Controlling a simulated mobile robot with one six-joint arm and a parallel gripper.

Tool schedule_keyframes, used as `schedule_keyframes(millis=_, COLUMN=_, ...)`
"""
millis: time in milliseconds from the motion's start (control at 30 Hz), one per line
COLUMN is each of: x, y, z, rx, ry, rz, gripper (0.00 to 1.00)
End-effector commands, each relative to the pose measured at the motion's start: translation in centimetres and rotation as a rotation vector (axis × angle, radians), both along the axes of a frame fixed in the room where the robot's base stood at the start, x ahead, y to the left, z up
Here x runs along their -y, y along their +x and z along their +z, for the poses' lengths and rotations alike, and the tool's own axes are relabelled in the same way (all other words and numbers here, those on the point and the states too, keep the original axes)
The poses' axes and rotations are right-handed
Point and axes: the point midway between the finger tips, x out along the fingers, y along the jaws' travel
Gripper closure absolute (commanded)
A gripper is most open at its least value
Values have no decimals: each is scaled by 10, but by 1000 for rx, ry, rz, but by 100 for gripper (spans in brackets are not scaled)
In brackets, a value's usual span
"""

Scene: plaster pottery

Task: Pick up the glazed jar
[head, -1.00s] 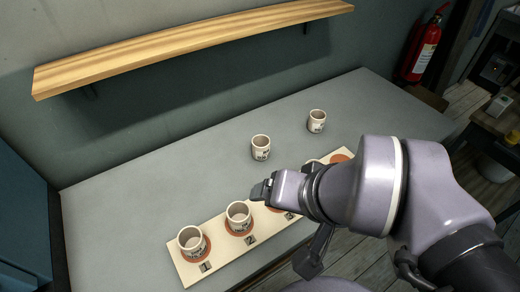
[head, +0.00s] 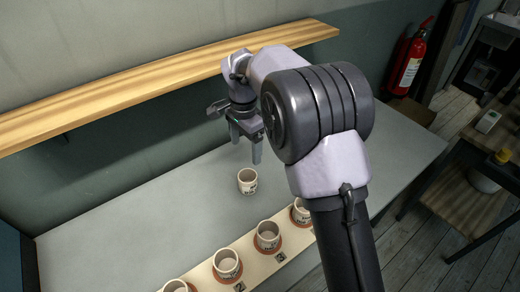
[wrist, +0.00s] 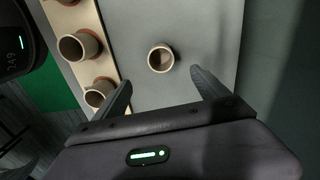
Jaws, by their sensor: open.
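A small pale jar with dark lettering (head: 247,182) stands upright on the grey table, off the board. In the wrist view the same jar (wrist: 160,58) shows from above, ahead of and between my fingers. My gripper (head: 246,150) is open and empty, pointing down above this jar and apart from it. Similar jars stand on terracotta discs on a pale numbered board, among them the jar by number 2 (head: 228,264) and the jar by number 3 (head: 267,236). The jars look alike; I cannot tell by surface which is glazed.
The pale board (head: 254,268) runs along the table's front edge. A wooden shelf (head: 140,95) juts from the wall behind, close to my arm. The grey table (head: 130,220) is clear left of the lone jar. A fire extinguisher (head: 410,65) hangs at the right.

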Motion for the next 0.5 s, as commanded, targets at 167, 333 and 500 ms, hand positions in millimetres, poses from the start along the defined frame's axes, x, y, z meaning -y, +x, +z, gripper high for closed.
schedule_keyframes(millis=167, x=-3, y=3, z=-44, rx=-10, ry=-8, rz=-12, gripper=16)
schedule_keyframes(millis=333, x=-2, y=2, z=-97, rx=-10, ry=-7, rz=-11, gripper=16)
schedule_keyframes(millis=500, x=-2, y=3, z=-126, rx=-7, ry=-6, rz=-11, gripper=16)
